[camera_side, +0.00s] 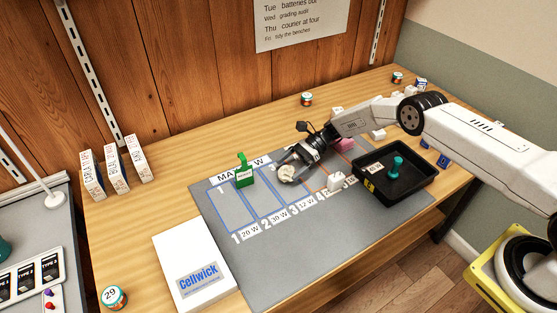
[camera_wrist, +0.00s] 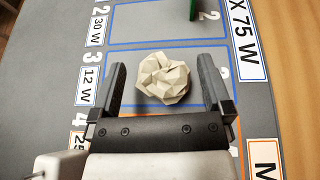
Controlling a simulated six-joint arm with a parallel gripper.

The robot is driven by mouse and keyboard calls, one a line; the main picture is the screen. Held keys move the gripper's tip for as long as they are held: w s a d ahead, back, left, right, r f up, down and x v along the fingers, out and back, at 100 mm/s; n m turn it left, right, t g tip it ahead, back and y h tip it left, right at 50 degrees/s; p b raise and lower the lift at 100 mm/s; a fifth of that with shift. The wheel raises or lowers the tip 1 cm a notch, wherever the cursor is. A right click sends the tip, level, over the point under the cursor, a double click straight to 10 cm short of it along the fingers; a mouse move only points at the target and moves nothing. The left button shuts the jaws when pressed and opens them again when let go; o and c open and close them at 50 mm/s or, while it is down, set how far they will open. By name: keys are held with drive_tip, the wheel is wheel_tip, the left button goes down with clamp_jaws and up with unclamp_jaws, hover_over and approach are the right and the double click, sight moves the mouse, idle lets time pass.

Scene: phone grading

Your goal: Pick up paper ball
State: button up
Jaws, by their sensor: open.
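The paper ball (camera_side: 287,172) is crumpled and off-white. It lies on the grey mat (camera_side: 270,262), by the blue outlined slots near the mat's far side. In the wrist view the paper ball (camera_wrist: 163,78) sits between the fingers, with a visible gap on each side. My gripper (camera_side: 285,178) is open around the ball, low over the mat; the fingers also show in the wrist view (camera_wrist: 161,82). I cannot tell whether the fingertips touch the mat.
A green tagged item (camera_side: 243,172) stands left of my gripper. A black tray (camera_side: 405,192) with a teal knobbed piece (camera_side: 396,166) is at the right. A white Cellwick box (camera_side: 193,270) is front left. Upright boxes (camera_side: 115,170) stand far left.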

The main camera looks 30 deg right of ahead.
drive_tip(key=shift+s+a+f, duration=0.1)
drive_tip(key=shift+a+f, duration=0.15)
drive_tip(key=shift+a, duration=0.35)
drive_tip(key=c, duration=1.3)
